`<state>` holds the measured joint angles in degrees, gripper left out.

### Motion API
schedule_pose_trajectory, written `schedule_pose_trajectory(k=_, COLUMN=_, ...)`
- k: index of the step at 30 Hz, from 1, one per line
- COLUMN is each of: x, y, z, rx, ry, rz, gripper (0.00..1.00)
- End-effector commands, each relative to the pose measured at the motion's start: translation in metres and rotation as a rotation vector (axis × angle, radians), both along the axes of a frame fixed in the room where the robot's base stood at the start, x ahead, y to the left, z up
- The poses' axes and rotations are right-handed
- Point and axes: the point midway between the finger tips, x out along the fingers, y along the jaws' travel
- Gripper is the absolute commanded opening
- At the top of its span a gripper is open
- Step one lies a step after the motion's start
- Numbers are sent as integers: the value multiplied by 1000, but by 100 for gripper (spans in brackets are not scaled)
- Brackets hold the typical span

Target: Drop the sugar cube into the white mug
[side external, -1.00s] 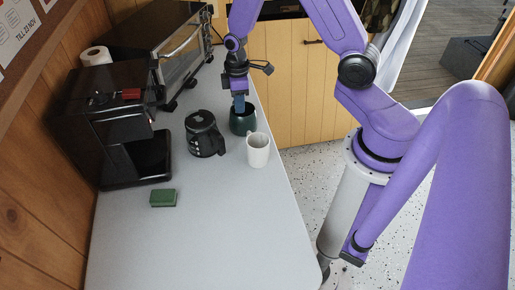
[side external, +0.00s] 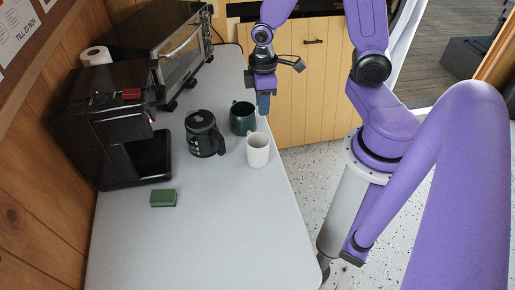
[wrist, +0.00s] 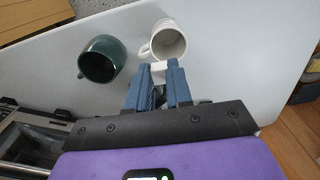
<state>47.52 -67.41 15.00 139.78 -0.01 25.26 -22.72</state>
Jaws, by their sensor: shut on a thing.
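The white mug (side external: 258,152) stands upright near the table's right edge. In the wrist view the white mug (wrist: 168,43) is just beyond my fingertips, its opening visible and its handle toward the left. My gripper (side external: 263,112) is in the air behind and above the mug in the side view, apart from it. In the wrist view my gripper (wrist: 158,70) is shut on a small white sugar cube (wrist: 158,66) between the blue fingertips. The cube cannot be made out in the side view.
A dark green mug (side external: 242,118) stands beside the white mug, also in the wrist view (wrist: 102,59). A black coffee pot (side external: 204,135), a coffee machine (side external: 110,125), an oven (side external: 165,50) and a green sponge (side external: 163,198) are on the table (side external: 215,235). The front table is clear.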

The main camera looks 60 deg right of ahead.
Motion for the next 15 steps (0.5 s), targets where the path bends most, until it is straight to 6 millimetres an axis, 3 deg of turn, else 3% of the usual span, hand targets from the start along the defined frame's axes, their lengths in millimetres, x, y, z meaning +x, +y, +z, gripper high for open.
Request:
schedule_pose_trajectory(k=9, x=0, y=0, z=-34, rx=-1, ry=2, rz=1, gripper=10)
schedule_pose_trajectory(k=15, x=0, y=0, z=-43, rx=0, ry=0, rz=0, gripper=10)
